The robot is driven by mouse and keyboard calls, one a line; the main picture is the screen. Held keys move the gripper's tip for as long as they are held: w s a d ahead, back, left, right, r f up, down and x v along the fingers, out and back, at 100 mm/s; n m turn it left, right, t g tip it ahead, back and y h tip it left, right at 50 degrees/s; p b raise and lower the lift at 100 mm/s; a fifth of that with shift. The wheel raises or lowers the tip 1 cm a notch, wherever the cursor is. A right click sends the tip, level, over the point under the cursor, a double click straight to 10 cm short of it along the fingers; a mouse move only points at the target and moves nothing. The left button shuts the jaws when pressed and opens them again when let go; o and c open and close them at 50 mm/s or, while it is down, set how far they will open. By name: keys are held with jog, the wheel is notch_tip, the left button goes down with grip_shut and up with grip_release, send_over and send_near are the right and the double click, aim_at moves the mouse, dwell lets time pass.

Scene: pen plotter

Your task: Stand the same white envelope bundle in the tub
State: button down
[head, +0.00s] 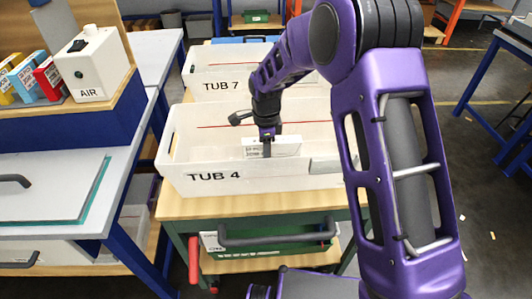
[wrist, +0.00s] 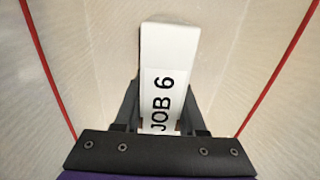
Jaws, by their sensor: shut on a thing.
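My gripper (head: 266,150) is shut on a white envelope bundle (head: 286,147) inside the outline of the white tub marked TUB 4 (head: 265,182). In the wrist view the bundle (wrist: 168,55) sits between the two fingers, with a JOB 6 label facing the camera. Pale tub walls with red lines surround it there. In the head view the bundle's printed side shows above the tub's front wall. Whether its lower edge touches the tub floor cannot be told. No other bundle is visible in this tub.
A second white tub, TUB 7 (head: 222,86), stands directly behind on the same wooden-topped cart (head: 250,205). A blue bench with a white AIR box (head: 92,65) and several coloured boxes is at left. Open floor lies at right.

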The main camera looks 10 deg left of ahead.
jog(key=shift+c, duration=2.4)
grip_release()
jog(key=shift+f, duration=0.1)
notch_tip(320, 180, up, 12)
jog(key=shift+r+p, duration=0.15)
jog(key=shift+p, duration=0.6)
